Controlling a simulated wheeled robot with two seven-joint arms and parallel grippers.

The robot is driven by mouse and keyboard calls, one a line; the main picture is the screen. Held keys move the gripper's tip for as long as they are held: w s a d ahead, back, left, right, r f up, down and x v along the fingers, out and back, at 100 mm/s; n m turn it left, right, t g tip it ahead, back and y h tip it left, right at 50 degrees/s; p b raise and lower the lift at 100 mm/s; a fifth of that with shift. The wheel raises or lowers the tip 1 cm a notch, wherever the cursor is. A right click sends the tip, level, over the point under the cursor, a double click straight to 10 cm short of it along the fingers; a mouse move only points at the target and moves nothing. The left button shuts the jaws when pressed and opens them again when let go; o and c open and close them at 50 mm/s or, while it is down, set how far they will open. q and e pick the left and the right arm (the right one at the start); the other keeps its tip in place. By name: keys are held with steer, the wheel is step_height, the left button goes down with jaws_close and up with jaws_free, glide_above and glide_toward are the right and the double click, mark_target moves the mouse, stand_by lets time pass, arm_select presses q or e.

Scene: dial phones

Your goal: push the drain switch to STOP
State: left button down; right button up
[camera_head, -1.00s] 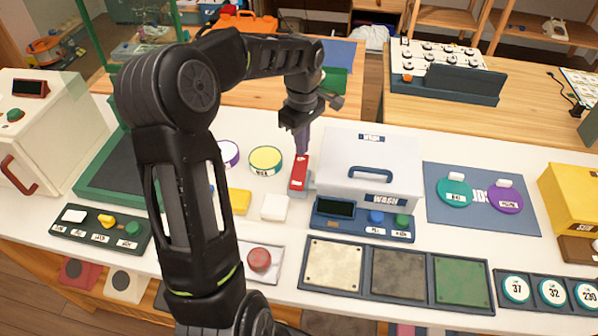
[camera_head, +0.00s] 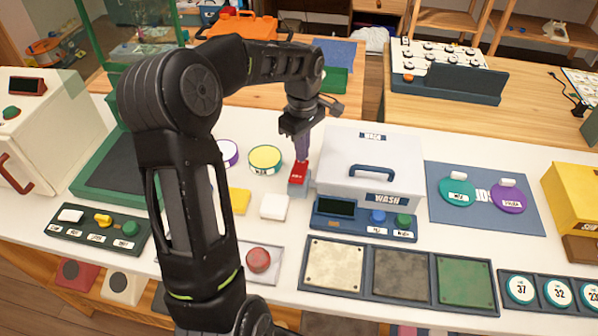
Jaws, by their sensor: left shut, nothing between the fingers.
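The drain switch, a red-topped rocker on a grey base (camera_head: 299,174), stands on the white table just left of the white wash box. Small lettering on its red top is too small to read. My left gripper (camera_head: 302,156) comes down from above, shut and empty, with its tips at the far end of the red top. They appear to touch it, but a small gap cannot be ruled out. My right gripper is not in view.
The white wash box (camera_head: 350,150) stands close right of the switch, with a blue control panel (camera_head: 330,226) in front. A yellow-topped round tub (camera_head: 266,159), a yellow block (camera_head: 239,201) and a white block (camera_head: 274,207) are to the left.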

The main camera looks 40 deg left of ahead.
arm_select(q)
steer(key=shift+r, duration=0.1)
steer(key=shift+r+p, duration=1.25)
steer(key=shift+r, duration=0.5)
